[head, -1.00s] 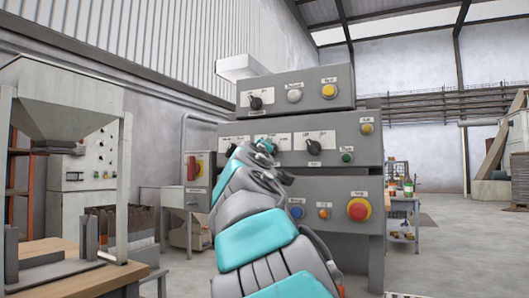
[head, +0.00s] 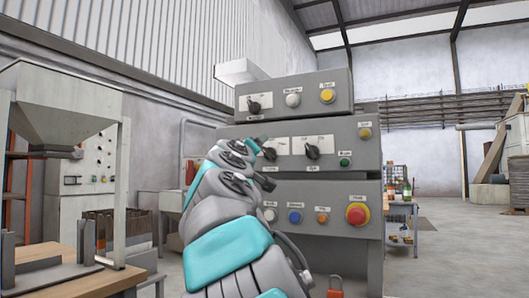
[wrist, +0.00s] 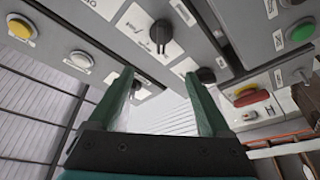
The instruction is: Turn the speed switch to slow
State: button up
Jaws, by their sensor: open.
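Three black rotary switches with pale label plates are on the grey control cabinet: an upper switch (head: 254,106), a middle-panel left switch (head: 269,153) and a middle-panel right switch (head: 312,152). The labels are too small to tell which one is the speed switch. In the wrist view, one black switch (wrist: 160,35) lies ahead between the finger lines, and another (wrist: 205,75) is close by the right fingertip. My gripper (wrist: 157,78) is open and empty, its two green fingers apart. In the head view my arm largely hides the gripper, just left of the middle panel.
The cabinet also carries a yellow button (head: 327,95), a white button (head: 292,100), a green button (head: 344,162), a blue button (head: 295,217) and a red emergency stop (head: 357,214). A hopper (head: 65,105) stands at the left. Open floor lies at the right.

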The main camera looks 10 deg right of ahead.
aim_at(267, 152)
jog(key=shift+o, duration=0.3)
jog(key=r+m, duration=0.1)
jog(key=m, duration=0.1)
jog(key=w+a+r+m+h+p, duration=0.1)
jog(key=m, duration=0.1)
jog(key=a+r+m, duration=0.1)
jog(key=m, duration=0.1)
jog(key=shift+w+a+r+g+h, duration=0.1)
jog(key=shift+w+a+g+h, duration=0.15)
jog(key=shift+g+h, duration=0.15)
notch_tip(267, 152, down, 3)
jog(key=s+d+m+g+h+p, duration=0.1)
jog(key=s+d+m+g+p, duration=0.2)
jog(key=m, duration=1.2)
jog(key=shift+g, duration=0.5)
jog(key=shift+a+p+x, duration=0.25)
jog(key=shift+p+x, duration=1.05)
jog(key=shift+x, duration=2.65)
jog(key=shift+w, duration=0.15)
jog(key=shift+c, duration=0.2)
jog(key=shift+n, duration=0.3)
jog(key=c, duration=1.3)
